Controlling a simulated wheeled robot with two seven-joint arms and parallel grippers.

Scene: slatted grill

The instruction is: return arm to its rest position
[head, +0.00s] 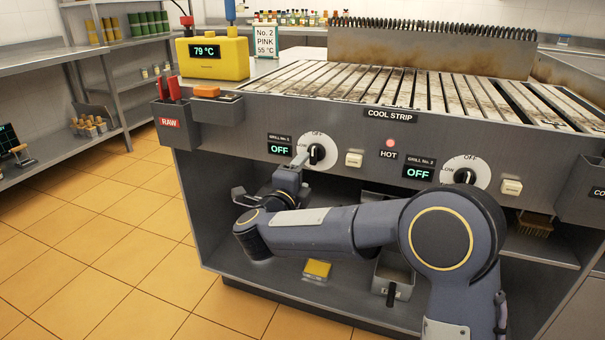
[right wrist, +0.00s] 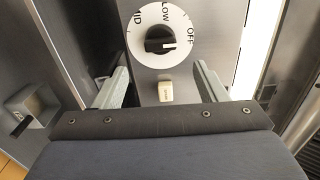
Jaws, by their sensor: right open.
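My right arm reaches in from the lower right in the head view, its forearm bent across the grill's front. My right gripper (head: 299,161) is at the left dial knob (head: 316,154), under the "GRILL No. 1" label. In the right wrist view the two fingers of the right gripper (right wrist: 161,70) stand apart with nothing between them. The black knob (right wrist: 160,40) on its white dial shows beyond the fingertips; contact cannot be told. The grill No. 1 display (head: 280,149) reads OFF. My left gripper is not in view.
The slatted grill top (head: 400,85) lies above the panel. A second knob (head: 464,176) sits right, its display OFF. A RAW holder (head: 172,124) juts out at the left corner. A yellow 79 °C unit (head: 212,57) stands above. Open tiled floor (head: 100,235) lies left.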

